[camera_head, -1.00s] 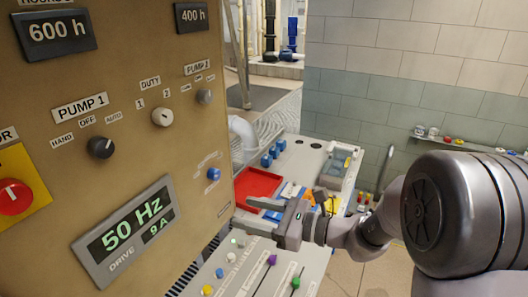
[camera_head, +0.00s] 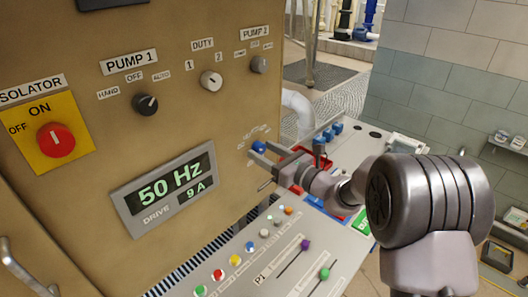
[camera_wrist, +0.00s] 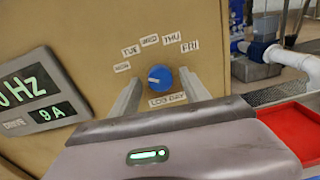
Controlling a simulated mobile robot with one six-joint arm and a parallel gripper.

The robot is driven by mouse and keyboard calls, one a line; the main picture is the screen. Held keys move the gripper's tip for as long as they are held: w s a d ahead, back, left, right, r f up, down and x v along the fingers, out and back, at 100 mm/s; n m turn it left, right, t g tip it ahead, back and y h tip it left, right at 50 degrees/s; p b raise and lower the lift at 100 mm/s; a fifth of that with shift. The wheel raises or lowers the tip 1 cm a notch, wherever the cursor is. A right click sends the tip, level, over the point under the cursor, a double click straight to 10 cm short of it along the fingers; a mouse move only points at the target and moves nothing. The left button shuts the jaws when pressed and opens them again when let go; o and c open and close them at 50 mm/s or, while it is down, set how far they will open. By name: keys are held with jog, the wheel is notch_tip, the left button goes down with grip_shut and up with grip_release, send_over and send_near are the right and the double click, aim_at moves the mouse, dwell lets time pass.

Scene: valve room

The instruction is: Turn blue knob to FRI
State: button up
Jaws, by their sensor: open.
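The blue knob (camera_wrist: 160,77) sits on the tan panel above a LOG DAY label (camera_wrist: 167,99). Day labels arc over it; MON (camera_wrist: 122,67) is at the left and FRI (camera_wrist: 189,46) at the upper right. A white mark on the knob's face seems to point left, toward the MON side. In the head view the knob (camera_head: 258,146) is partly behind my gripper (camera_head: 259,153). In the wrist view, my gripper (camera_wrist: 160,78) is open, one finger on each side of the knob. I cannot tell whether either finger touches it.
The drive display (camera_head: 165,188) is on the panel left of the knob. Below stands a sloped console (camera_head: 275,262) with buttons and sliders. A red tray (camera_wrist: 290,130) lies to the right, near a white pipe (camera_wrist: 285,58).

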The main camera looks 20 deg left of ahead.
jog(key=shift+w+a, duration=0.15)
jog(key=shift+c, duration=0.4)
grip_shut()
